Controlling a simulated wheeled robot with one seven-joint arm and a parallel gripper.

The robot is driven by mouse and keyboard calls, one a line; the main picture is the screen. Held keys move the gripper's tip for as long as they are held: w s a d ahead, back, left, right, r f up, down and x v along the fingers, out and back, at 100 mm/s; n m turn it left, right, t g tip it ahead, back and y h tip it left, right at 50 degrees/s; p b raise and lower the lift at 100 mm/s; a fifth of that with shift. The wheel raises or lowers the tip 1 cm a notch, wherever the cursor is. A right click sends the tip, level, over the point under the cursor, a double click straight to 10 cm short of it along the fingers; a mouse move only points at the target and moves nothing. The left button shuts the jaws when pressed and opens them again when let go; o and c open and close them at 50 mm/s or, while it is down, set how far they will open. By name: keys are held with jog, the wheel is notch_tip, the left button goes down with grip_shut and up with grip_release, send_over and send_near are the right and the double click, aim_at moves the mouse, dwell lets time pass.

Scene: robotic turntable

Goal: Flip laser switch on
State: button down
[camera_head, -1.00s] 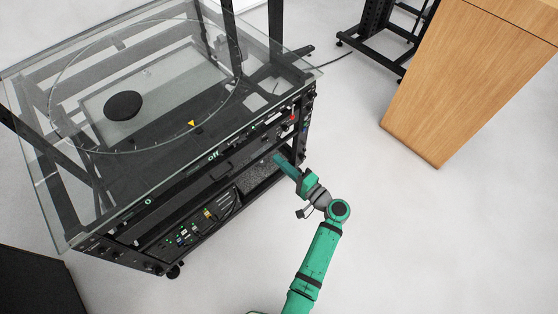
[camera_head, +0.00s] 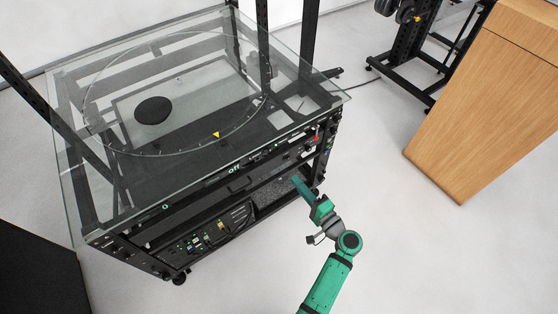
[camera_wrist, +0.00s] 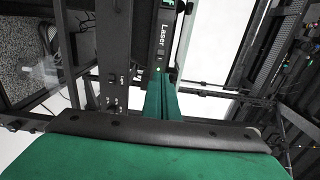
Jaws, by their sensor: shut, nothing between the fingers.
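The turntable cart (camera_head: 75,205) has a black front panel (camera_head: 240,183) under its glass top. In the wrist view a black panel strip (camera_wrist: 165,20) carries the label "Laser", with a small dark switch (camera_wrist: 160,48) and a small lit green light (camera_wrist: 158,70) near it. My gripper (camera_head: 297,180) is in front of the right part of the cart's front. In the wrist view the green fingers of my gripper (camera_wrist: 163,84) are together and empty, their tips close to the light and switch. I cannot tell whether they touch the panel.
The glass top (camera_head: 70,170) overhangs the front panel. Dark upright posts (camera_head: 263,45) rise from the cart. A wooden cabinet (camera_head: 470,110) stands at the right, and a black box (camera_head: 40,275) at the lower left. The floor between cart and cabinet is clear.

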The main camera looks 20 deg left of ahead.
aim_at(270, 150)
jog(key=x, duration=1.4)
